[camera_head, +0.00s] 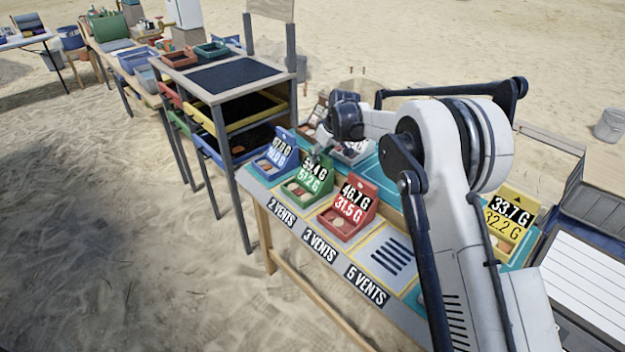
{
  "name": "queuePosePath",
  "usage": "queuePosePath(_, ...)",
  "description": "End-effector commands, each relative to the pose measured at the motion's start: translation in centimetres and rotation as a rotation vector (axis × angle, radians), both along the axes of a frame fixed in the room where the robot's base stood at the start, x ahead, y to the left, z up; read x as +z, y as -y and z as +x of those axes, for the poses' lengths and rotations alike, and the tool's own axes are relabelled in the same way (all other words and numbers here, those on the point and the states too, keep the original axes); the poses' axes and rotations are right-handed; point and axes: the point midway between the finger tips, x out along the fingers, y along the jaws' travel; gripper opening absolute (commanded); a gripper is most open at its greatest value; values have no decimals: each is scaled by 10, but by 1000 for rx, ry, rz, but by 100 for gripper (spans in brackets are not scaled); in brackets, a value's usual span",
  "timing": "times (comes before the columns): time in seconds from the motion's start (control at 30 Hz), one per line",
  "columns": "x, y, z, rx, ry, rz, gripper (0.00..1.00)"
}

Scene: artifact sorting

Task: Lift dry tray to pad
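Trays with upright weight cards stand on a long table. A blue tray (272,167) is at the left, a green tray (300,193) beside it, then a red tray (340,226). A yellow tray (497,248) stands at the right, beyond my arm. I cannot tell which tray is the dry one. My gripper (322,143) is low over the table, just behind the green tray's card. Its fingertips are small and partly hidden, so their opening and any contact are unclear.
More trays, one brown (315,113) and one pale (352,152), stand in the back row, partly covered by my arm. A shelf rack (232,110) with a dark top stands close at the left. My arm hides much of the table's right half.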

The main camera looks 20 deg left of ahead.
Motion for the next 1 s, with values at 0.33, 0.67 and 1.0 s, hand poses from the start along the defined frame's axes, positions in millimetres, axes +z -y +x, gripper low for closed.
queuePosePath(0.33,-2,0,0,0,0,0,35)
queuePosePath(0.67,-4,0,0,0,0,0,35)
queuePosePath(1.0,-7,0,0,0,0,0,35)
